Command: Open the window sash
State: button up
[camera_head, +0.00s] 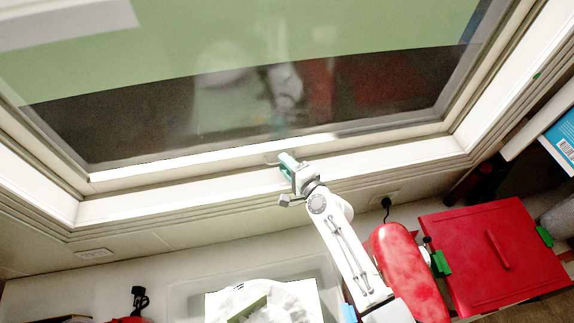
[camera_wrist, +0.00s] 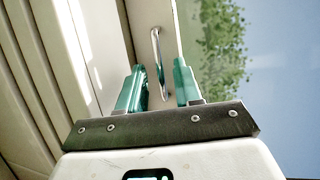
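The window sash has a white frame (camera_head: 240,165) around a large glass pane (camera_head: 130,110) in the head view. Its rail (camera_wrist: 168,18) also shows in the wrist view, with a thin metal bar handle (camera_wrist: 155,42) on it. My gripper (camera_head: 287,160) is at the sash's lower rail in the head view. In the wrist view, my gripper (camera_wrist: 160,84) has its two teal fingers apart, with the handle's near end in the gap between them. The handle looks closer to the left finger; I cannot tell whether they touch. In the head view my gripper mostly hides the handle.
A red box (camera_head: 490,255) and a red rounded object (camera_head: 400,262) stand at the lower right, close to my arm. A pale tray (camera_head: 190,297) is at the bottom middle.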

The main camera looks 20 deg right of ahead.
grip_shut()
dwell(1.4)
